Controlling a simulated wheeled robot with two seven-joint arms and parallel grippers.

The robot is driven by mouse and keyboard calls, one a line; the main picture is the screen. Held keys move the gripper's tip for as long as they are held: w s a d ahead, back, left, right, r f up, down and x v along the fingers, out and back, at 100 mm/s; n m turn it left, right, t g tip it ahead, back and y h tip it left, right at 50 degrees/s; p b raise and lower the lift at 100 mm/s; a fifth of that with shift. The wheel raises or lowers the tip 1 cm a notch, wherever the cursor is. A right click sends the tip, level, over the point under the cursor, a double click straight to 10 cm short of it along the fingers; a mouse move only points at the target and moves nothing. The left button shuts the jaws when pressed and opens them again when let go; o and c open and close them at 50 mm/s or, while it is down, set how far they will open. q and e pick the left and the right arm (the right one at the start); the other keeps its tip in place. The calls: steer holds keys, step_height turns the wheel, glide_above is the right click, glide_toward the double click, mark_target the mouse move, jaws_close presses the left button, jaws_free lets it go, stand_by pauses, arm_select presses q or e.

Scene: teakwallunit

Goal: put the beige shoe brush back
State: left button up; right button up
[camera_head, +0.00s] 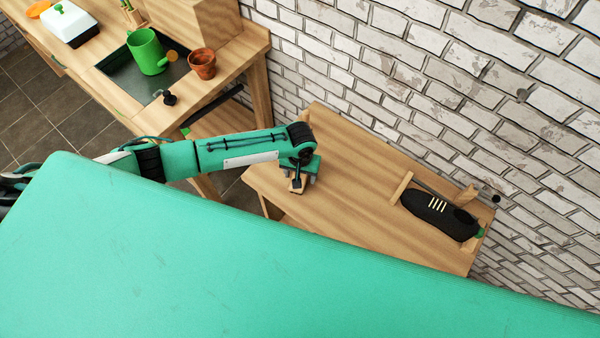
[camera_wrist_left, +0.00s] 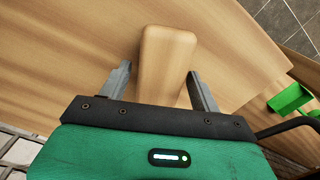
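A beige, smooth block with rounded edges, apparently the beige shoe brush (camera_wrist_left: 167,55), shows in the left wrist view; no bristles are visible. It also shows small in the head view (camera_head: 297,188), at the left end of the low wooden bench (camera_head: 345,185). My left gripper (camera_wrist_left: 160,78) has its fingers apart on either side of the block. A gap shows at the left finger; the right finger is close to the block, and I cannot tell if it touches. In the head view the left gripper (camera_head: 301,180) is over the bench's left end. My right gripper is not in view.
A black shoe (camera_head: 440,214) lies between wooden pieces at the bench's right end. The middle of the bench is clear. A brick wall (camera_head: 400,100) stands behind. A potting table with a green watering can (camera_head: 147,52) and clay pot (camera_head: 202,64) stands upper left.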

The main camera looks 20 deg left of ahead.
arm_select(q)
step_height(320, 180, up, 12)
steer(key=b, duration=0.2)
steer(key=shift+r, duration=0.2)
stand_by(0.3)
stand_by(0.4)
